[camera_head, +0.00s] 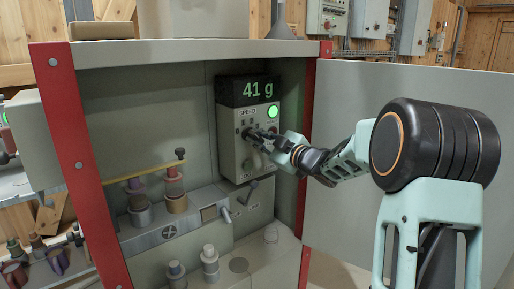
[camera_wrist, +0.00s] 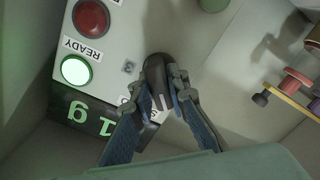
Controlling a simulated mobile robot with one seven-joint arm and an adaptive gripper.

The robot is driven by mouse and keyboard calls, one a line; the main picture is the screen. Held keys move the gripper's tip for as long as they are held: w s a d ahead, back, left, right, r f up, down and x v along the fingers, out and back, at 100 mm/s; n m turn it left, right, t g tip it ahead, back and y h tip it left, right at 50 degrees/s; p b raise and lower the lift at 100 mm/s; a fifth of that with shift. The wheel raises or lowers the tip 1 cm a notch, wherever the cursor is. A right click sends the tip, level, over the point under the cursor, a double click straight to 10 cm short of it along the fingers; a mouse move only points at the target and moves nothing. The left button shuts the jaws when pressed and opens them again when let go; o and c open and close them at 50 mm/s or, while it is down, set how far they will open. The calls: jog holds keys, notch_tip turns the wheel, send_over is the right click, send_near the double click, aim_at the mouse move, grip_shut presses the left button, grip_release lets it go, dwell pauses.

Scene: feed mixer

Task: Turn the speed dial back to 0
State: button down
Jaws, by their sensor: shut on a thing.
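The grey control box (camera_head: 236,160) has a display (camera_head: 247,91) reading "41 g" and a SPEED label (camera_head: 247,112). My gripper (camera_head: 268,135) reaches in from the right and is shut on the speed dial (camera_head: 247,132) on the box front. In the wrist view my gripper (camera_wrist: 163,82) closes from both sides on the dark dial (camera_wrist: 157,67).
A lit green READY light (camera_head: 272,111) and a red button (camera_wrist: 91,17) are on the same box. A lever (camera_head: 248,190) sticks out below it. Several small cylinders stand at the lower left. A red frame post (camera_head: 306,150) stands close to my arm.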

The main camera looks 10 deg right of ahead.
jog(key=n+b, duration=0.4)
jog(key=shift+f+n, duration=0.1)
jog(key=shift+n, duration=0.3)
dwell(0.4)
jog(key=c, duration=1.9)
grip_release()
jog(key=v, duration=1.2)
jog(key=shift+d, duration=0.1)
